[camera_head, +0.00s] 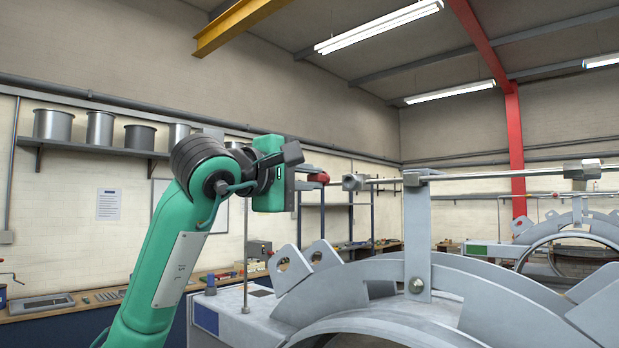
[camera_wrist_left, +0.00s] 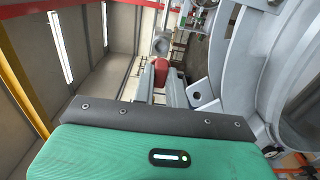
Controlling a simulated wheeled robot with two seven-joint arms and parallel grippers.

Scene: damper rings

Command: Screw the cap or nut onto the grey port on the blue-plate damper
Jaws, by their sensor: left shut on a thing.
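My left gripper (camera_head: 311,178) is shut on a red cap or nut (camera_head: 319,177). The wrist view shows the red part (camera_wrist_left: 161,72) between the two grey fingers. A grey fitting (camera_head: 352,182), which looks like the port, sits at the left end of a thin horizontal rod just right of the red part. A small gap shows between them; the fitting also shows in the wrist view (camera_wrist_left: 161,46). The damper (camera_head: 455,284) is a large grey ring with a bracket, and a blue plate (camera_head: 206,319) shows on the pale base at its left. My right gripper is not in view.
A second grey ring damper (camera_head: 577,236) stands behind at the right. A workbench (camera_head: 75,309) with small parts runs along the left wall, under a shelf (camera_head: 95,149) with metal pots. A thin upright rod (camera_head: 245,255) stands below my gripper.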

